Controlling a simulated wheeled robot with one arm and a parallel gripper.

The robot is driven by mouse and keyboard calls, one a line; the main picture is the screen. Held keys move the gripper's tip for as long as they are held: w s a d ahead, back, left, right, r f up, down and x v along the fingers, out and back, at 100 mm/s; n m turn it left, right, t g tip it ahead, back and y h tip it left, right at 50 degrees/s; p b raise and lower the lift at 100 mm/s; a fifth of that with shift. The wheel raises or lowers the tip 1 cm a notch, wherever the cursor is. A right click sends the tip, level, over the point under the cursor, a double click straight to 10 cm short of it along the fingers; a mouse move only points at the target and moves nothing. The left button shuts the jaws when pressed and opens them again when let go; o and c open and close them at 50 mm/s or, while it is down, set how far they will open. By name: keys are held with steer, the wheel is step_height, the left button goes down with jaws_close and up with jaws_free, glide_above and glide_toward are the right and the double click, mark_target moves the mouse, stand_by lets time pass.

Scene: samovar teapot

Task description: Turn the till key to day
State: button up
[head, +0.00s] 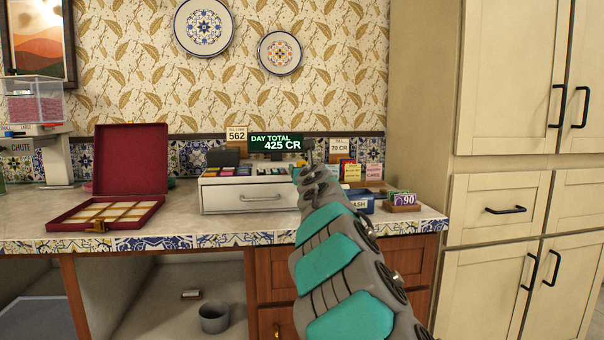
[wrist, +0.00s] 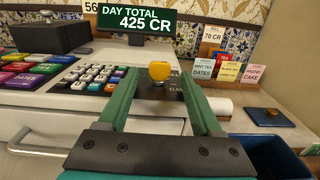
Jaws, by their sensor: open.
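The white till (head: 255,196) stands on the counter, with a green display (head: 277,144) reading "DAY TOTAL 425 CR". In the wrist view the yellow till key (wrist: 160,70) stands on a dark plate on the till's right part. Part of a label, "DAY", shows on the plate just below the key. My gripper (wrist: 162,82) is open, its two green fingers reaching forward on either side of the key, with visible space at each side. In the head view my arm covers the till's right end.
Coloured till buttons (wrist: 95,75) lie left of the fingers. Small cards (wrist: 228,70) and a blue box (wrist: 268,155) stand to the right. An open red case (head: 128,160) sits on the counter's left, with bare counter between it and the till.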

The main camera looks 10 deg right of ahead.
steer(key=shift+s+b, duration=1.3)
steer(key=shift+s, duration=1.05)
